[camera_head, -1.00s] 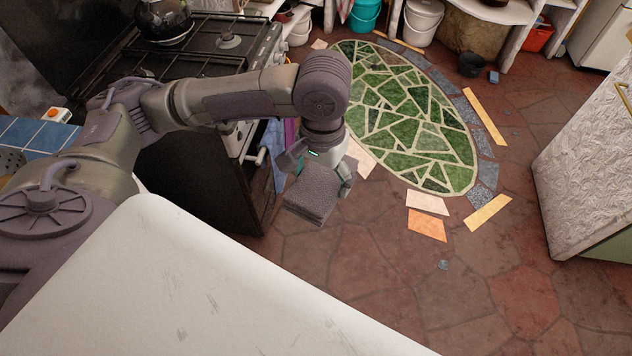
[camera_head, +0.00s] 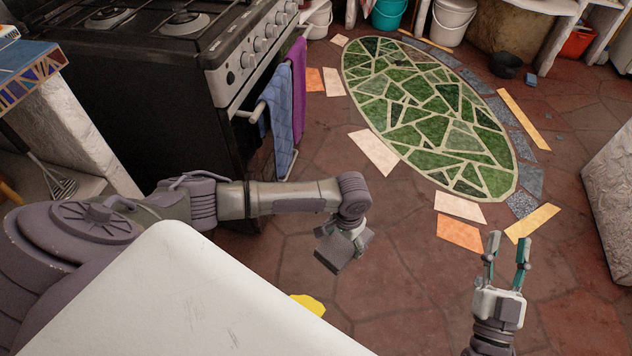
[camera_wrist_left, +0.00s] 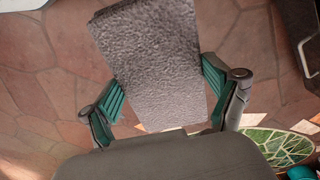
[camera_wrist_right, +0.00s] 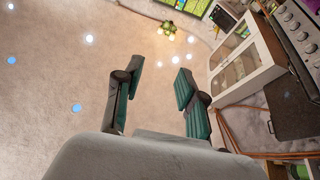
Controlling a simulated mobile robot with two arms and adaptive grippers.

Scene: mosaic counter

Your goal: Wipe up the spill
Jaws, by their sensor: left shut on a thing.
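My left gripper (camera_head: 342,238) is shut on a grey, rough, block-shaped sponge (camera_head: 345,256), held above the floor. In the left wrist view the sponge (camera_wrist_left: 150,55) sits between the two teal-padded fingers of the left gripper (camera_wrist_left: 163,98). A bright yellow patch (camera_head: 309,303), possibly the spill, shows low in the head view, left of and nearer than the sponge. The white surface in front hides part of it. My right gripper (camera_head: 507,246) is open, empty and pointing up at the right; its spread fingers also show in the right wrist view (camera_wrist_right: 158,85).
A black stove (camera_head: 170,90) with a blue towel (camera_head: 277,115) and a purple towel (camera_head: 299,90) stands at the left. A green mosaic oval (camera_head: 430,115) lies in the stone floor (camera_head: 400,290). A pale textured cabinet (camera_head: 610,190) stands at the right. Floor between is clear.

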